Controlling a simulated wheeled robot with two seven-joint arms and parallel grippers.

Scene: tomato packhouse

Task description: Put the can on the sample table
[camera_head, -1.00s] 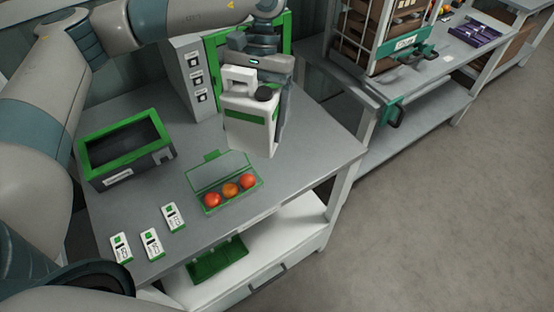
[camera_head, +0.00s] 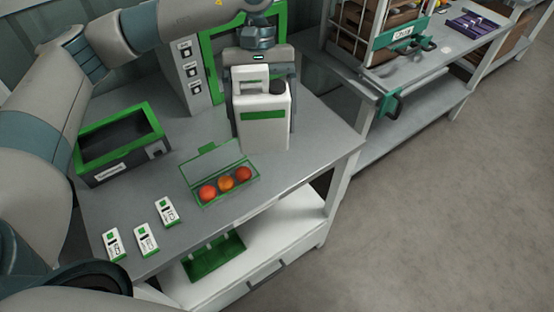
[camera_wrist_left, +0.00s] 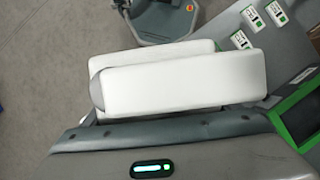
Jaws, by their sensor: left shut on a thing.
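The can (camera_head: 264,130) is a white jerrycan with a top handle, a dark cap and a green band. My left gripper (camera_head: 263,88) is shut on it, with a finger on either side of its upper part. The can is upright over the back right part of the grey sample table (camera_head: 310,146); I cannot tell whether its base touches the top. In the left wrist view the can's white top (camera_wrist_left: 180,80) lies across the jaws and hides the fingertips.
A green-rimmed box (camera_head: 122,172), a green tray (camera_head: 222,192) of red and orange tomatoes and several small white-green devices (camera_head: 146,240) stand on the table. A grey cabinet (camera_head: 188,66) is behind. Free table surface lies right of the can.

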